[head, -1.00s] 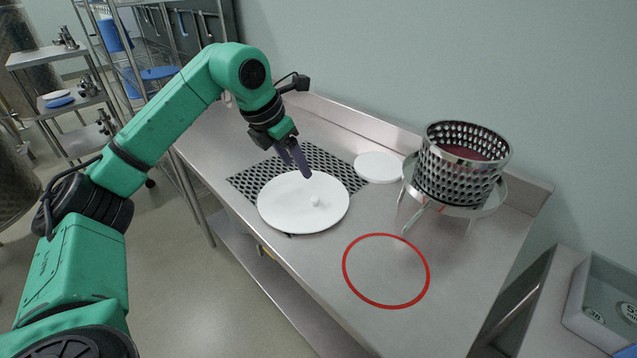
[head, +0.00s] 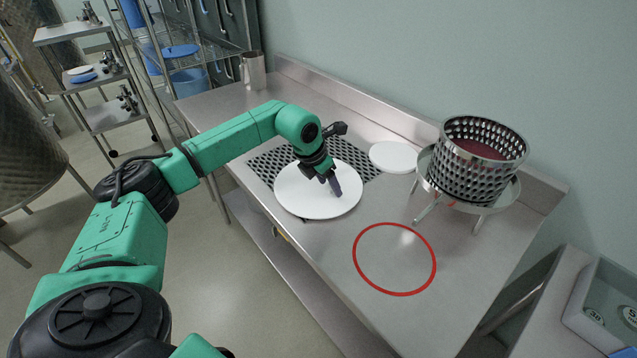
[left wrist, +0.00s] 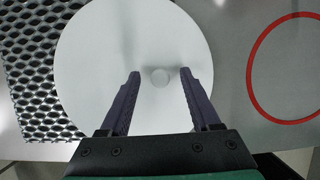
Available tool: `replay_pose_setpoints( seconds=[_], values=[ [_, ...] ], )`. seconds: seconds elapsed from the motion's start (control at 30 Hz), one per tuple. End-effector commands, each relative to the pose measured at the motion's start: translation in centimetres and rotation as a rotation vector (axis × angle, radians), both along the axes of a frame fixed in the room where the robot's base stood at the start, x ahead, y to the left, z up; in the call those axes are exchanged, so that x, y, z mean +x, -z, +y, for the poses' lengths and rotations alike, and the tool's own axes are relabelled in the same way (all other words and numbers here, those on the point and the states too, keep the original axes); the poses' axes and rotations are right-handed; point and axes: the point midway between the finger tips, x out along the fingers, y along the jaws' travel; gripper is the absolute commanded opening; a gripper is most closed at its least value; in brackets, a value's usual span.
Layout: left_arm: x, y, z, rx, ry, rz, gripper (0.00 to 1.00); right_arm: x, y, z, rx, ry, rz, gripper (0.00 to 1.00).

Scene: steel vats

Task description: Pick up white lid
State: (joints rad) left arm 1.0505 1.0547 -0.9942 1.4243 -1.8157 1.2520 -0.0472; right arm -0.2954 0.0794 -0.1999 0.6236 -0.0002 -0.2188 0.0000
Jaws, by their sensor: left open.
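The white lid (head: 310,200) is a large round disc lying on the steel table, partly over a perforated black mat. My right gripper is not in view.
A smaller white disc (head: 393,157) lies behind the lid. A perforated steel basket (head: 480,160) stands on a legged stand at the right. A red ring (head: 356,262) marks bare table in front. A steel pitcher (head: 253,71) stands at the back left.

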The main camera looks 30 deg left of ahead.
Motion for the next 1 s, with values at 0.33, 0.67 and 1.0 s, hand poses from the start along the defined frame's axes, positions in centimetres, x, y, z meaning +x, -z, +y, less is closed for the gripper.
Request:
replay_pose_setpoints(
  seconds=[0.33, 0.67, 1.0],
  values=[
    [0.0, 0.0, 0.0, 0.0, 0.0, 0.0, 0.0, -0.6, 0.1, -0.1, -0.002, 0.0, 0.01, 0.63],
    [0.0, -0.7, 0.0, 0.0, 0.0, -0.001, 0.0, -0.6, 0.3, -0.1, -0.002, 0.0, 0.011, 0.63],
    [0.1, -9.4, -0.1, -0.003, 0.001, -0.011, 0.0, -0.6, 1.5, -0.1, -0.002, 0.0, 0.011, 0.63]
  ],
)
